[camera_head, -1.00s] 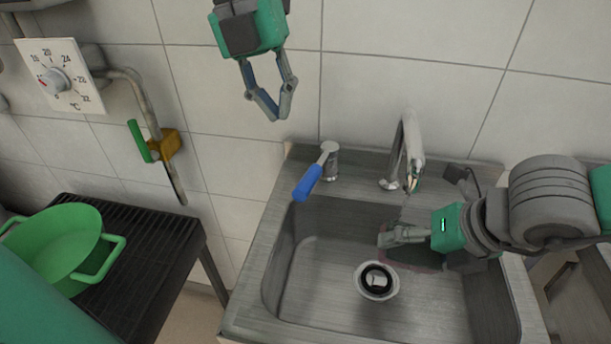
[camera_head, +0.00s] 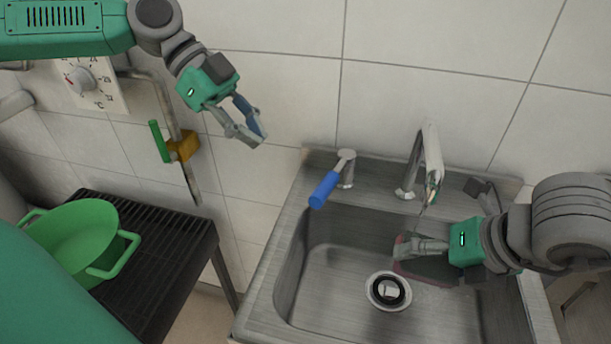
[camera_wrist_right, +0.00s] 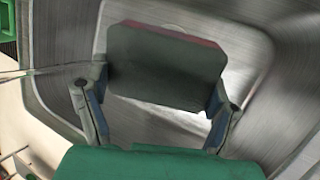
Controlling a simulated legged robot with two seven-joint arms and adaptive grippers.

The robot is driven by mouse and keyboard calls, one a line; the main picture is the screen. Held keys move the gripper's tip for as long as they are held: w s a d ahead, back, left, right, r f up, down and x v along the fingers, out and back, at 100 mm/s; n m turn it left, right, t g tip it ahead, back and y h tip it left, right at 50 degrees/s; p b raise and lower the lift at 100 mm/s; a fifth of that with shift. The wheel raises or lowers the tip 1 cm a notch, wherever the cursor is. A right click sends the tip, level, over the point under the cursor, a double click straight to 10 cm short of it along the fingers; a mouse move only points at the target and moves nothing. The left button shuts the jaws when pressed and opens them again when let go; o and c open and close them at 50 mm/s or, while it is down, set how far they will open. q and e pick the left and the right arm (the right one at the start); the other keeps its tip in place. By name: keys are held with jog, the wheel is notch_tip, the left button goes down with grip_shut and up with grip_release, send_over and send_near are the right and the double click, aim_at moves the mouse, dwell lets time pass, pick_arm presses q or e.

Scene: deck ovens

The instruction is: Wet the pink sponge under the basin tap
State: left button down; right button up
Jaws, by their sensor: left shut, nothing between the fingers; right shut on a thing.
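The pink sponge (camera_head: 428,268) is held over the steel basin (camera_head: 330,270), below the tap (camera_head: 430,165). In the right wrist view the sponge (camera_wrist_right: 165,68) shows a dark grey-green face and a pink edge. My right gripper (camera_head: 400,250) is shut on it, with a finger at either side. A thin pale streak runs below the spout; I cannot tell if it is water. The blue-handled tap lever (camera_head: 323,190) points front-left from its chrome post. My left gripper (camera_head: 258,138) is shut and empty, in the air up and left of the lever.
A black slatted stand (camera_head: 165,250) with a green pot (camera_head: 82,240) stands left of the sink. A yellow valve with a green handle (camera_head: 160,141) and a temperature dial (camera_head: 82,82) are on the tiled wall. The drain (camera_head: 388,291) is uncovered.

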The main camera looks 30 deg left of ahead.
aim_at(319, 186)
jog(key=shift+a, duration=0.3)
jog(key=shift+d, duration=0.25)
pick_arm(q)
jog(key=d+r+x, duration=0.1)
jog(key=x, duration=0.9)
jog(key=shift+d, duration=0.3)
jog(key=shift+w+a, duration=0.1)
pick_arm(e)
jog(key=shift+a, duration=0.2)
pick_arm(q)
jog(key=d, duration=0.2)
jog(key=shift+d+r, duration=0.1)
jog(key=shift+d, duration=0.15)
pick_arm(e)
jog(key=shift+d, duration=0.1)
